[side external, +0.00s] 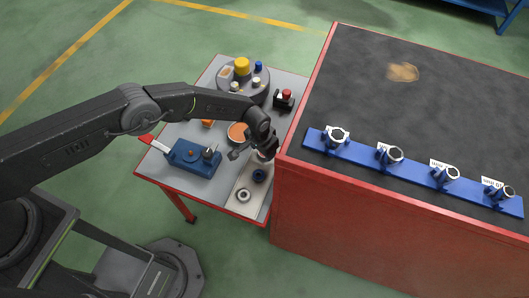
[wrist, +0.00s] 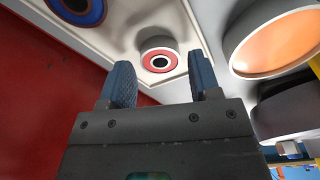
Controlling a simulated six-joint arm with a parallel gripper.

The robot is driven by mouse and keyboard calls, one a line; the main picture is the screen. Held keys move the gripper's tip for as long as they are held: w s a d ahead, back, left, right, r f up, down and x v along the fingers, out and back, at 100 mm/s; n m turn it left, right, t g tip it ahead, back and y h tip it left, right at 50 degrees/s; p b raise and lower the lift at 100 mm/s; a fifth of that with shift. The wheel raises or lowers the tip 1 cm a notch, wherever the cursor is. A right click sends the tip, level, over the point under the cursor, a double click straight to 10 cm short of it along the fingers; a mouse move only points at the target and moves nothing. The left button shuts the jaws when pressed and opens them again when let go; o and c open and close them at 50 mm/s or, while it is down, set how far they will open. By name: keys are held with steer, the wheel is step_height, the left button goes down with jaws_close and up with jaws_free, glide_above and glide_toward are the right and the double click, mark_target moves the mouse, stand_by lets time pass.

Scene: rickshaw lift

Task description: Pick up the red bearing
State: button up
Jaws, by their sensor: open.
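The red bearing (wrist: 159,61) is a ring with a red face and a dark centre, seated in a pale tray (wrist: 125,38). In the wrist view it shows beyond and between the two blue fingers of my gripper (wrist: 162,82), which are apart with nothing between them. In the side view my gripper (side external: 262,148) is low over the far end of the tray (side external: 237,210) and largely hides the red bearing. A blue bearing (side external: 259,175) sits beside it in the tray and also shows at the top of the wrist view (wrist: 80,8).
A grey bearing (side external: 244,195) sits at the near end of the tray. A tall red cabinet wall (side external: 300,215) stands close on the right. An orange-topped round container (side external: 238,132) and a blue fixture (side external: 192,157) are to the left on the table.

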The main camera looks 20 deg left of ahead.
steer(key=shift+w+f, duration=0.15)
steer(key=shift+f, duration=0.65)
steer(key=shift+c, duration=0.2)
steer(key=c, duration=0.7)
steer(key=shift+r, duration=0.1)
